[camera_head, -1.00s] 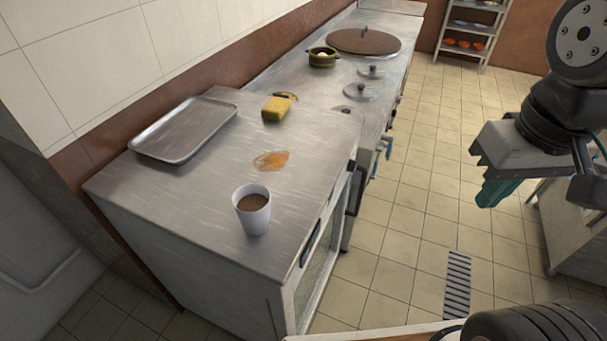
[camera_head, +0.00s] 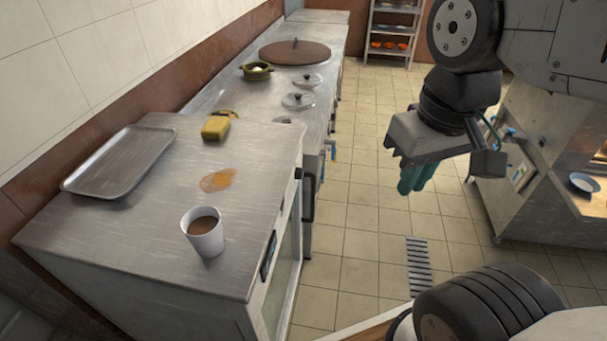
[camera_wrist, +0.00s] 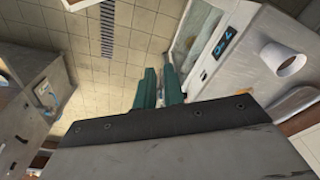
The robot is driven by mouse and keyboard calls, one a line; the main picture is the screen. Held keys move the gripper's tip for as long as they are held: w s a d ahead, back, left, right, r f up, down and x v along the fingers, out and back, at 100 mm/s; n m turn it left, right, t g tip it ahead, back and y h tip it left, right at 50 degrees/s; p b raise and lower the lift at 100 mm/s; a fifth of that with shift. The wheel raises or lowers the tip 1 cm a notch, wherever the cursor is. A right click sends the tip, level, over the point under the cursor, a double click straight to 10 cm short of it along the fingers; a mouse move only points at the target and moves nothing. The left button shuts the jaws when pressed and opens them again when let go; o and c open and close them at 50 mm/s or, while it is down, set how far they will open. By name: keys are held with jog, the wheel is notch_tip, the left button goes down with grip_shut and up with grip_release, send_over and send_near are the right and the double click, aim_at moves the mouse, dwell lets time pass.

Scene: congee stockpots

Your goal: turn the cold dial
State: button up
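My gripper (camera_head: 416,178) has teal fingers and hangs over the floor aisle, right of the steel counter and apart from everything. In the wrist view the fingers (camera_wrist: 160,76) show a narrow gap between them with nothing in it. I cannot make out a dial marked cold. A small dark panel with blue marks (camera_wrist: 224,42) is on the counter cabinet's front; it shows edge-on in the head view (camera_head: 268,256). A cabinet at the right (camera_head: 490,195) carries a light panel (camera_head: 519,175) whose details are too small to read.
The steel counter (camera_head: 130,235) holds a cup of brown liquid (camera_head: 204,240), a tray (camera_head: 118,165), a yellow sponge (camera_head: 215,127) and a brown spill (camera_head: 217,180). The tiled floor with a drain grate (camera_head: 419,268) is clear.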

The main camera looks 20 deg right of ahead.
jog(key=o, duration=0.5)
jog(key=shift+d+f, duration=0.15)
jog(key=o, duration=0.3)
jog(key=f+g, duration=0.1)
jog(key=w+f, duration=0.1)
jog(key=w+d+f+m+g, duration=0.1)
jog(key=shift+f+g, duration=0.3)
jog(key=n+t+y, duration=0.3)
jog(key=t+y, duration=0.9)
jog(key=y, duration=0.2)
send_near(299, 174)
jog(key=w+f, duration=0.1)
jog(key=w, duration=0.1)
jog(key=x, duration=0.6)
jog(key=shift+w+a, duration=0.15)
jog(key=shift+a, duration=0.2)
jog(key=c, duration=0.9)
